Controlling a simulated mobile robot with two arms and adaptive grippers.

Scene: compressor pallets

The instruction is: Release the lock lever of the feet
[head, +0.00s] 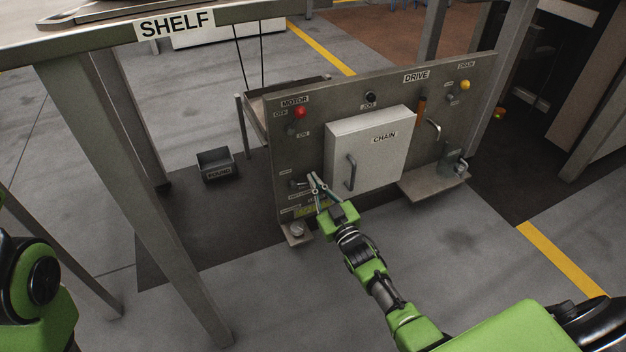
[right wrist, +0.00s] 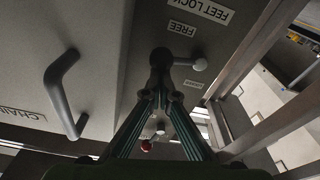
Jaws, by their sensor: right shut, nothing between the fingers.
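The feet lock lever (head: 297,184) is a small lever with a pale knob, low on the left side of the grey panel. In the right wrist view the lever (right wrist: 196,64) points right, beside the FREE label (right wrist: 183,29) and the FEET LOCK label (right wrist: 201,9). My right gripper (head: 313,180) is at the panel next to the lever; its fingers are shut with nothing held. In the right wrist view the right gripper's fingertips (right wrist: 160,60) overlap the lever's base; whether they touch it I cannot tell. My left gripper is out of view.
The white chain cover (head: 372,150) with its handle (head: 350,172) sticks out right of my right gripper. A red motor knob (head: 300,112) is above. The shelf's post (head: 140,200) stands at left. A small dark bin (head: 216,165) stands left of the panel.

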